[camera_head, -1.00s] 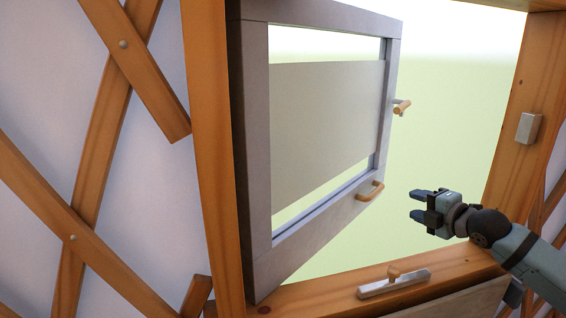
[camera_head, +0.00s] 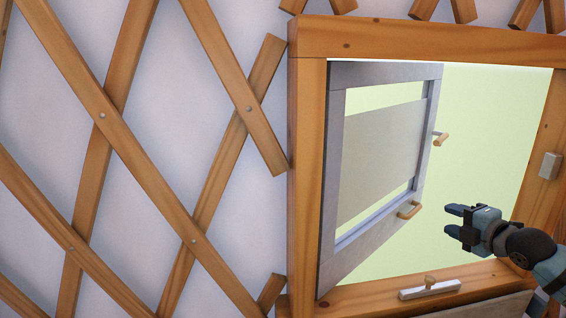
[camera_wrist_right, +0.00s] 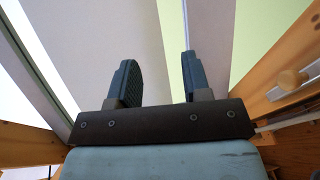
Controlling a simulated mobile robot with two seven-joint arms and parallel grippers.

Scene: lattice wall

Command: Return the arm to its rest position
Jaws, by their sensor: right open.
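My right gripper (camera_head: 454,220) is in front of the window opening in the head view, at its lower right. Its two fingers point left and are apart with nothing between them. In the right wrist view the gripper (camera_wrist_right: 158,85) also shows parted, empty fingers. The grey window sash (camera_head: 352,245) stands swung open, left of the gripper. Its wooden pull handle (camera_head: 409,210) is a little left of the fingertips, apart from them. A second wooden-gripped handle (camera_head: 440,138) sits higher on the sash edge. My left gripper is not in view.
The wooden window frame (camera_head: 308,180) surrounds the opening. A light latch with a wooden knob (camera_head: 430,288) sits on the sill below the gripper. A small pale block (camera_head: 549,166) is on the right jamb. Crossed lattice slats (camera_head: 150,178) cover the wall at left.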

